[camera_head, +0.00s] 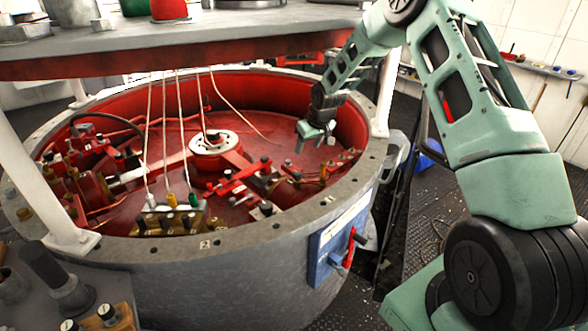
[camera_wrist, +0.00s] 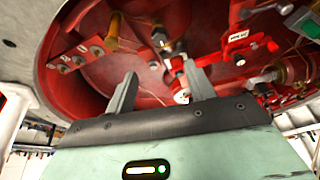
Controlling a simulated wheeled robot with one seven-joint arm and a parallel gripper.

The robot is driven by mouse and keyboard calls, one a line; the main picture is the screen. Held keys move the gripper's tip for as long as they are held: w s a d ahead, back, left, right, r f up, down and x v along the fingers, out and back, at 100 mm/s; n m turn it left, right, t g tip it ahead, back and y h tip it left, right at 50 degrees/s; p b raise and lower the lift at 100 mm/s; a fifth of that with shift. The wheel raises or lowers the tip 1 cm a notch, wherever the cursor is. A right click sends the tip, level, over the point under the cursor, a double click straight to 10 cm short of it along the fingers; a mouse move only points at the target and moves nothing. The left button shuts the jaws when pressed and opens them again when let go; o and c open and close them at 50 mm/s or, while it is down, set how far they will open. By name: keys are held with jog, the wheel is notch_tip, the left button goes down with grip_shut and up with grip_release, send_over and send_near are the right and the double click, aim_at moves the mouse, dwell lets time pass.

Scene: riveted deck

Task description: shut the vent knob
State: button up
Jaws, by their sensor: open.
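My gripper (camera_head: 314,142) hangs inside the round red-lined tub, over its right part, with its fingers apart and nothing between them. In the wrist view my gripper (camera_wrist: 163,88) shows two spread grey fingers, with red fittings beyond them. I cannot tell for sure which knob is the vent knob. A red plate with a small white label (camera_wrist: 237,36) lies right of the fingers, its lettering too small to read. A dark knob (camera_wrist: 239,60) sits just below that label. Another dark knob (camera_wrist: 96,50) is on a red bracket at the left. No knob is visibly touched.
The tub's grey bolted rim (camera_head: 277,226) surrounds the fittings. A slab (camera_head: 180,45) hangs low above it on white posts (camera_head: 384,95). Several thin cords (camera_head: 163,140) run down into the tub. A blue panel with a red handle (camera_head: 335,245) is on its outer wall.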

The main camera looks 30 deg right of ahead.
aim_at(297, 172)
jog(key=p+x, duration=0.3)
jog(key=x, duration=1.2)
jog(key=shift+s+f, duration=0.1)
jog(key=shift+f, duration=0.1)
jog(key=c, duration=1)
